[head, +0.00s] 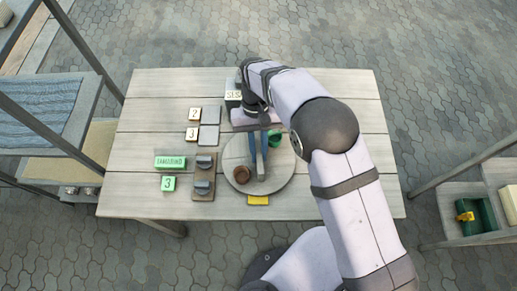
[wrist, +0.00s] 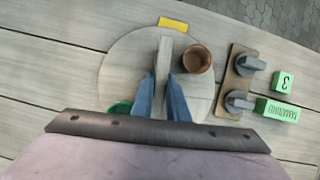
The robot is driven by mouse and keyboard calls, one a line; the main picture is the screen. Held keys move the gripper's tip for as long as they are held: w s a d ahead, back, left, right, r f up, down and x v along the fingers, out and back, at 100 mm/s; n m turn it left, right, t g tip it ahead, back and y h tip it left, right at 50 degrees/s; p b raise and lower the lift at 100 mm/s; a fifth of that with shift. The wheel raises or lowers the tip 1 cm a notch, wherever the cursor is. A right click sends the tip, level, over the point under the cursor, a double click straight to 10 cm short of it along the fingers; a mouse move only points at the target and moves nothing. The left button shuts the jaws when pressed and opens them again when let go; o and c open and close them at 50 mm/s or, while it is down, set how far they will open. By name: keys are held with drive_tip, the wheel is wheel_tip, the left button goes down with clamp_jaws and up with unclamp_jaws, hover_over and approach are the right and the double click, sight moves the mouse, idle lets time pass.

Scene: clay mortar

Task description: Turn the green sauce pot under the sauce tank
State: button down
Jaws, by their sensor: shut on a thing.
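A round wooden turntable (head: 284,183) lies on the table and also shows in the wrist view (wrist: 120,70). A green pot (head: 275,143) stands on its far right part, partly behind my arm; in the wrist view the green pot (wrist: 120,108) is mostly hidden. A brown pot (head: 242,174) stands on the near left part, also in the wrist view (wrist: 196,60). My gripper (wrist: 162,80) points down, with blue fingers shut on a grey upright bar (wrist: 164,52) on the turntable. A tank labelled "SES…" (head: 233,98) stands behind, partly hidden by my wrist.
A yellow block (head: 258,200) sits at the turntable's near edge. To the left are a board with two grey knobs (head: 204,176), a green "TAMARIND" block (head: 170,162), a green "3" block (head: 168,183) and number tiles (head: 194,114). The table's right side (head: 375,130) is bare.

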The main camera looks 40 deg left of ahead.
drive_tip(key=shift+a+r, duration=0.1)
drive_tip(key=shift+r, duration=0.05)
drive_tip(key=c, duration=1.7)
unclamp_jaws()
drive_tip(key=shift+b+v, duration=1)
drive_tip(key=shift+v, duration=2.6)
